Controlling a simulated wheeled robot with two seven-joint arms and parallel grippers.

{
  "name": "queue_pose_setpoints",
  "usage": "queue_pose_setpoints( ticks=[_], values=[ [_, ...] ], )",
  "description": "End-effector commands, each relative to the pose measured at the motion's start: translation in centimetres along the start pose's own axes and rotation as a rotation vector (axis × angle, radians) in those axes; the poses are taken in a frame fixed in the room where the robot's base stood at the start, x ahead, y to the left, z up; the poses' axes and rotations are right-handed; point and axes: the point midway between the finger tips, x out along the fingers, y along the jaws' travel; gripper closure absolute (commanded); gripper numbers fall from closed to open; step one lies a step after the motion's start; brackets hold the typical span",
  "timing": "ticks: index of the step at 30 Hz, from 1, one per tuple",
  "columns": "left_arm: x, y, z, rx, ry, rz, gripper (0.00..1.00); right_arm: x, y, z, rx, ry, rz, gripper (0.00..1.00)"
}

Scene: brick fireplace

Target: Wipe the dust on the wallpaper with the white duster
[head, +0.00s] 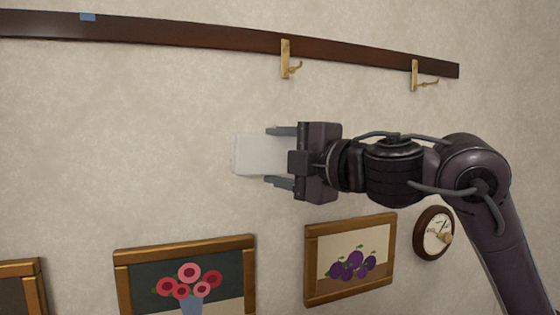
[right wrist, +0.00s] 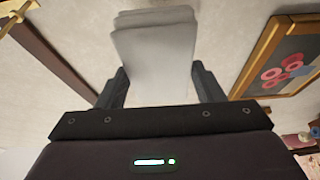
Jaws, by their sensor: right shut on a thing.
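The white duster (head: 255,154) is a pale flat block in the middle of the head view, held against or very near the wallpaper (head: 150,120). My right gripper (head: 281,156) reaches in from the right and is shut on the duster, with one finger above it and one below. In the right wrist view the duster (right wrist: 155,60) stands out between the two fingers (right wrist: 158,88). The wallpaper is mottled beige. I cannot make out a distinct dust patch on it; the gripper and duster cover part of the wall. My left gripper is not in view.
A dark wooden rail (head: 190,37) with brass hooks (head: 286,60) runs above the gripper. The wall left of the duster is bare.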

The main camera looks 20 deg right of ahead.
Motion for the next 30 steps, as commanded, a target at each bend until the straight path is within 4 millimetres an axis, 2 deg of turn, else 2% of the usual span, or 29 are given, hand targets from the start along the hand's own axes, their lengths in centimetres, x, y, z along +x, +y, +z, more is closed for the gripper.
queue_pose_setpoints(
  ticks=[6, 15, 30],
  values=[
    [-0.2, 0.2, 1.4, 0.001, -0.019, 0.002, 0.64, 2.2, -0.1, 0.9, 0.003, -0.001, -0.005, 0.57],
    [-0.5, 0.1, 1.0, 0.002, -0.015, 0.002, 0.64, 4.5, -0.1, 1.8, 0.002, 0.0, -0.003, 0.57],
    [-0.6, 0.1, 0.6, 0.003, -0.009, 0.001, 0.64, 4.9, -0.1, 2.0, 0.001, -0.001, -0.003, 0.57]
  ],
)
